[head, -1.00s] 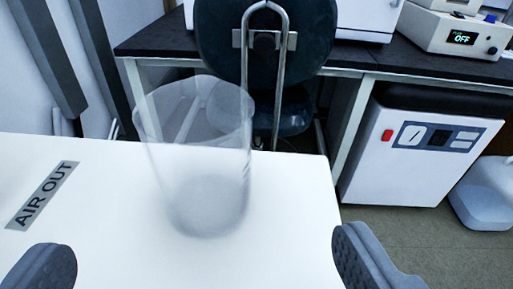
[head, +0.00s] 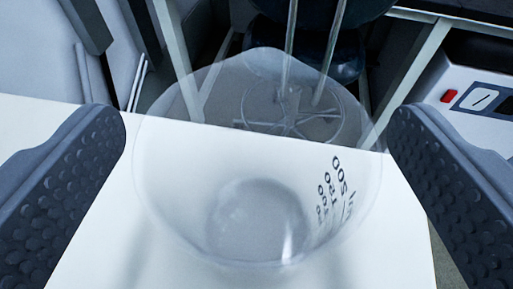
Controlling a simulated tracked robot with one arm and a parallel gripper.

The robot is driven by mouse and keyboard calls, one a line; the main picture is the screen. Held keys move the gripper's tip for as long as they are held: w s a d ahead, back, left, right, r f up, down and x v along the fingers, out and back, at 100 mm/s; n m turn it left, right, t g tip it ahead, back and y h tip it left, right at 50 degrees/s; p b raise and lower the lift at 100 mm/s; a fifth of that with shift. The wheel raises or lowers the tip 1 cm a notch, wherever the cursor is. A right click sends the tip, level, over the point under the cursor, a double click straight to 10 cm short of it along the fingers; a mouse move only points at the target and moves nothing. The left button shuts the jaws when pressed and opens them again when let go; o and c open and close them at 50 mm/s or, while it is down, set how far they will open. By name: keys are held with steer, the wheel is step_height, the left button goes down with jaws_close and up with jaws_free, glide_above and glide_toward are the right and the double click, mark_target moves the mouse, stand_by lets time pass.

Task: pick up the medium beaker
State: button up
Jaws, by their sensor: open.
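A clear beaker (head: 230,175) with dark volume marks such as 200 and 150 on its right side stands on a white surface (head: 60,150). It fills the middle of the head view, seen from above at a slant. My gripper (head: 257,150) is open, with one dark, studded finger on each side of the beaker. A small gap shows between the left finger and the beaker. The right finger is close to the beaker's right rim, and I cannot tell whether they touch.
The white surface ends just behind the beaker. Beyond the edge are a dark chair (head: 345,25) with metal bars and a desk frame (head: 415,70). A white unit with a red switch (head: 447,96) stands at the right. Grey panels are at the left.

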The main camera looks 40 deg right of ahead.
mark_target(254, 90)
steer(key=shift+x, duration=1.6)
steer(key=c, duration=1.1)
steer(key=shift+r, duration=0.1)
steer(key=shift+r, duration=0.85)
steer(key=s+a+r+b, duration=0.1)
steer(key=s+a, duration=0.1)
steer(key=s, duration=0.5)
steer(key=s+a+r+b, duration=0.1)
steer(key=s+a+r, duration=0.1)
steer(key=s, duration=0.6)
steer(key=shift+s+a, duration=0.2)
steer(key=shift+a, duration=0.1)
